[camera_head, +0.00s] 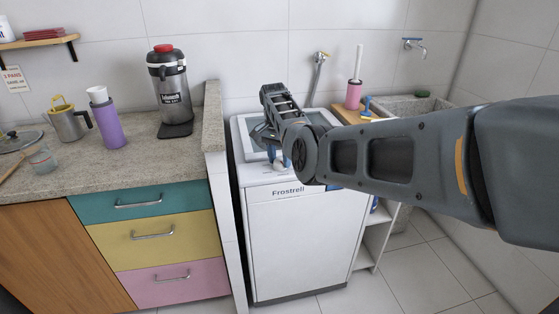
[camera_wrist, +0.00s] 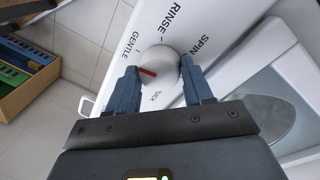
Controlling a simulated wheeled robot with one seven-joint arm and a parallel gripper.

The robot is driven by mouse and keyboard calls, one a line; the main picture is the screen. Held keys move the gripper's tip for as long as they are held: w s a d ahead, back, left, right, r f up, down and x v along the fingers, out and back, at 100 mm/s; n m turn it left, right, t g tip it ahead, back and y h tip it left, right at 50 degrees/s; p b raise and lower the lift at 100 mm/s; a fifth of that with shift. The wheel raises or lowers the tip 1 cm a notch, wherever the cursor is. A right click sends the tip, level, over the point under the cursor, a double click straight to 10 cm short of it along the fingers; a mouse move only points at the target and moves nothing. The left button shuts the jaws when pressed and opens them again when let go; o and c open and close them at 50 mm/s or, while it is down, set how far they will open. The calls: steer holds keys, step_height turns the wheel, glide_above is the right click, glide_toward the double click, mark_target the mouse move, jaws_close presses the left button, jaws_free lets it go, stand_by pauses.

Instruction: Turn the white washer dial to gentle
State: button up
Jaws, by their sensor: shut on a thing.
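The white washer (camera_head: 300,240), marked Frostrell, stands between the counter and the sink. Its round white dial (camera_wrist: 158,62) has a red pointer mark on its left side in the wrist view. Labels GENTLE, RINSE and SPIN are printed around the dial, GENTLE to its upper left; a label below it is partly hidden. The red mark lies on the side between GENTLE and that lower label; I cannot tell exactly which it meets. My gripper (camera_wrist: 160,88) is shut on the dial, a blue finger on each side. In the head view my gripper (camera_head: 277,158) is above the washer's front top edge.
The washer's lid window (camera_wrist: 270,100) is beside the dial. A stone counter (camera_head: 130,160) with a purple bottle (camera_head: 107,122) and a coffee maker (camera_head: 170,88) stands at left. A sink (camera_head: 415,105) is at right. Open floor (camera_head: 430,275) lies in front at right.

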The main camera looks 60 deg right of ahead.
mark_target(278, 160)
steer(key=shift+m, duration=0.9)
steer(key=o, duration=1)
steer(key=shift+o, duration=0.2)
steer(key=shift+r, duration=0.1)
steer(key=r, duration=0.5)
steer(key=r+b, duration=0.1)
steer(key=r, duration=0.1)
steer(key=shift+w+d+r, duration=0.1)
steer(key=shift+w+r, duration=0.2)
steer(key=shift+w, duration=0.1)
